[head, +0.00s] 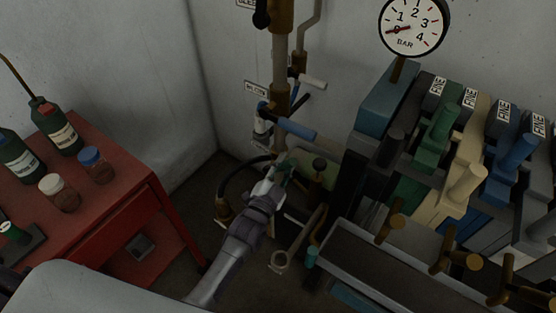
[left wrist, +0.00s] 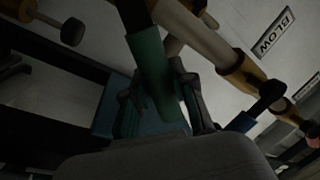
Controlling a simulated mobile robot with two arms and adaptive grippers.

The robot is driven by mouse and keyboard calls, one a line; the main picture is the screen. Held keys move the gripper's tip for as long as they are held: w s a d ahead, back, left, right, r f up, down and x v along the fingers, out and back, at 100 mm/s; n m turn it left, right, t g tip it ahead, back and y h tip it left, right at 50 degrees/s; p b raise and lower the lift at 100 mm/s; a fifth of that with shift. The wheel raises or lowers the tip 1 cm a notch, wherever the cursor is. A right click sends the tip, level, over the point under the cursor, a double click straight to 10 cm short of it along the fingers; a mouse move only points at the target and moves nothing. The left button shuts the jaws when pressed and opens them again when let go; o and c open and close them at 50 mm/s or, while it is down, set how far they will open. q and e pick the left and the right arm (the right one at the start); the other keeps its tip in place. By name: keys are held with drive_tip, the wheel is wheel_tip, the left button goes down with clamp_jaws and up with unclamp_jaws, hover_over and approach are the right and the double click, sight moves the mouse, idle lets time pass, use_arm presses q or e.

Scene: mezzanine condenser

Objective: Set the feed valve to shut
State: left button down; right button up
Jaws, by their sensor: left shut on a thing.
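My left gripper (head: 277,176) reaches in from the lower middle to the pipework in the corner. It is shut on a green lever handle (head: 286,160), which is partly hidden by the fingers. In the left wrist view the green handle (left wrist: 150,65) runs down between the two fingers of the gripper (left wrist: 166,103). I see no readable label that names the feed valve, so I cannot tell from lettering whether the green lever is its handle. My right gripper is not in view.
A blue lever (head: 288,127) sits just above on the pipe, near a small label (head: 256,89). A red cabinet (head: 105,200) with bottles and jars is at left. A machine with coloured levers (head: 465,180) and a pressure gauge (head: 413,27) crowd the right. A BLOW sign (left wrist: 274,33) shows.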

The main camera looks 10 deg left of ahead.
use_arm(q)
drive_tip(key=s+d+f+m+h+b, duration=0.1)
drive_tip(key=d+f+m+h+b, duration=0.2)
drive_tip(key=f+m+b, duration=0.4)
drive_tip(key=shift+f+m+b, duration=0.2)
drive_tip(key=shift+m+b, duration=0.45)
drive_tip(key=shift+m, duration=1.85)
drive_tip(key=shift+s+d+f, duration=0.1)
drive_tip(key=shift+s, duration=0.05)
drive_tip(key=c, duration=0.9)
unclamp_jaws()
drive_tip(key=v, duration=1.2)
